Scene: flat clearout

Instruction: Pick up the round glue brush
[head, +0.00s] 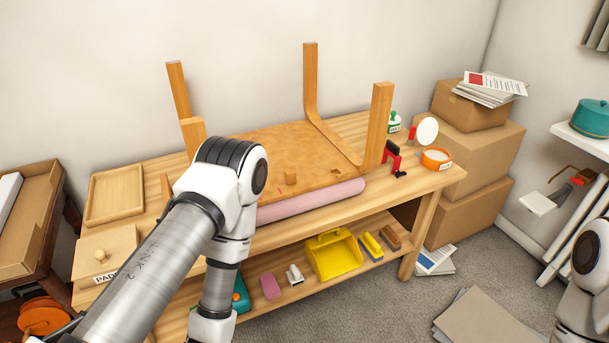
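I cannot make out a round glue brush for certain. At the right end of the workbench (440,181) stand an orange tub (436,158) with a pale top, a white round disc (428,131) with a small red part beside it, and a green-and-white jar (394,123). A red-and-black clamp-like tool (392,158) is at the bench edge left of the tub. My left arm crosses the left half of the view, and its gripper is below the frame. My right arm shows only at the lower right edge, with its gripper out of view.
An upturned wooden stool (285,152) lies on the bench above a pink roll (318,199). A yellow dustpan (333,255) and brushes (371,246) are on the lower shelf. Cardboard boxes (474,146) stand right of the bench. Flat cardboard (485,322) lies on the carpet.

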